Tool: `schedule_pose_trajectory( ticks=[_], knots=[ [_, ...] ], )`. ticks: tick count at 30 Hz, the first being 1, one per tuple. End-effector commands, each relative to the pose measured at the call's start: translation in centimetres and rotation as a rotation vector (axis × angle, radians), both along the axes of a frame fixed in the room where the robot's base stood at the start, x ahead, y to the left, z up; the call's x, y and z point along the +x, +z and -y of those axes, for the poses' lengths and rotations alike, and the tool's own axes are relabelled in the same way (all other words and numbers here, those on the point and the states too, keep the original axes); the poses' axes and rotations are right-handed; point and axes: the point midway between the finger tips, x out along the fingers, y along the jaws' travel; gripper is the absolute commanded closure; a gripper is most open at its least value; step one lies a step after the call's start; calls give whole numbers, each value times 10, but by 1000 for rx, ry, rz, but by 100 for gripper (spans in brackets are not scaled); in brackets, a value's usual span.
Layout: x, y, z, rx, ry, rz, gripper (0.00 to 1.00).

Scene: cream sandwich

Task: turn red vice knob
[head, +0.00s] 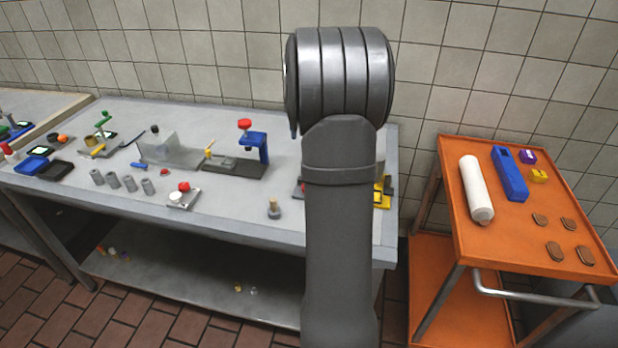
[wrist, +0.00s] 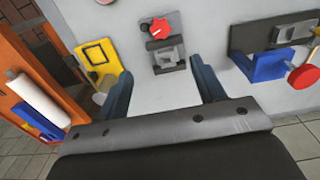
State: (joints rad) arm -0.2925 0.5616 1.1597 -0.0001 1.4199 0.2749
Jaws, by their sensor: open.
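A small dark grey vice (wrist: 167,60) with a red knob (wrist: 160,28) on its far side sits on the grey workbench (wrist: 215,28) in the wrist view. My gripper (wrist: 161,68) is open and empty, its two blue-grey fingers pointing toward the vice, one on either side of the picture's middle. The red knob lies beyond the fingertips, and nothing is between the fingers but the vice and bare bench behind. In the head view my arm covers the gripper and most of that area; only a bit of red and grey shows at the arm's left edge.
A blue clamp-like stand (head: 256,146) with a red top (head: 244,124) stands left of my arm. A yellow-and-black item (wrist: 97,58) lies left of the vice in the wrist view. An orange cart (head: 470,240) stands right of the bench.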

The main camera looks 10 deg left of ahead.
Motion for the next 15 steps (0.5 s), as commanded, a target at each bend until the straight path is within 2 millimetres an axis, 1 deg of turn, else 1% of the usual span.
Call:
schedule_pose_trajectory(
  ticks=[4, 8, 15],
  knots=[
    [0, -8, 0, 0, 36, -1, 37],
    [-1, -26, 0, -1, 35, -3, 37],
    [-1, -79, 0, -1, 33, -4, 37]
  ],
)
